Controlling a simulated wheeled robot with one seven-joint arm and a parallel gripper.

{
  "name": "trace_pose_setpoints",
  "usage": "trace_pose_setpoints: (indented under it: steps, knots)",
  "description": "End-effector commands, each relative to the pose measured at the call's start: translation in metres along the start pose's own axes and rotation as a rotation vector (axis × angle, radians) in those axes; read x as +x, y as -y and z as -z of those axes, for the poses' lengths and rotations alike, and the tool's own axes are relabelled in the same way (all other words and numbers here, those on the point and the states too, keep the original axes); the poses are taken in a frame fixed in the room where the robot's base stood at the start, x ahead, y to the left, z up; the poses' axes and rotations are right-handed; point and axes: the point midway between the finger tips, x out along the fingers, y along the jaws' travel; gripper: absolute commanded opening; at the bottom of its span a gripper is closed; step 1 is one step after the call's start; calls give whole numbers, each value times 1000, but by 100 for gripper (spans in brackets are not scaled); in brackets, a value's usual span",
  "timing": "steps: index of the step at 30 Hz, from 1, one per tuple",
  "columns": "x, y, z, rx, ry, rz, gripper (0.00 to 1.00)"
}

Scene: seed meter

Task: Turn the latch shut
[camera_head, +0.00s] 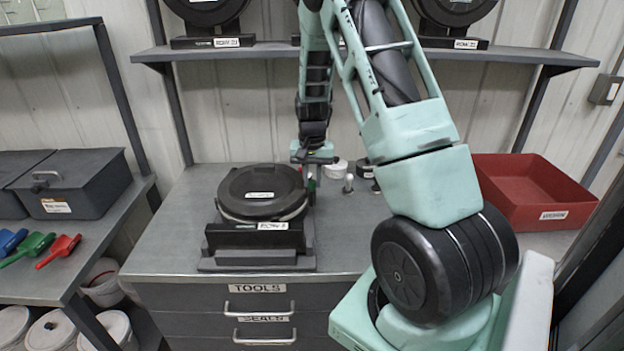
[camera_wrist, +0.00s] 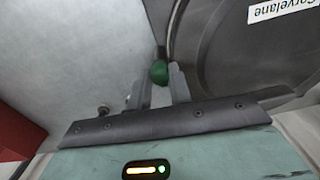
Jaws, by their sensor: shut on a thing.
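The seed meter (camera_head: 262,190) is a round black unit with a labelled lid, standing upright-based on the grey bench. The latch shows as a small green knob (camera_wrist: 159,73) at the edge of the round black lid (camera_wrist: 235,60) in the wrist view. My gripper (camera_head: 312,172) reaches down at the meter's right side. In the wrist view my gripper (camera_wrist: 158,88) has its two fingers on either side of the green knob, shut on it. The rest of the latch is mostly hidden by the fingers, so its exact angle cannot be told.
A white round part (camera_head: 336,169) and a small post (camera_head: 349,184) stand right of the meter. A red bin (camera_head: 530,192) is at the right. More meters sit on the shelf (camera_head: 275,51) above. Scoops (camera_head: 36,245) and a dark case (camera_head: 75,183) are at left.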

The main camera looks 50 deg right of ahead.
Motion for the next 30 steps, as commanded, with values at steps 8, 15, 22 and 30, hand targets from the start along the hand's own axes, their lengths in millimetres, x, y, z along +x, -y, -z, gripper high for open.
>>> trace_pose_setpoints:
  steps: [8, 15, 22, 30]
  knots:
    - [1, 0, 1, -206, -2, 1, 0]
    - [0, -1, 1, -435, -3, 1, 0]
    - [0, 0, 1, -654, -2, 0, 0]
    - [-1, -1, 1, -911, -3, 0, 0]
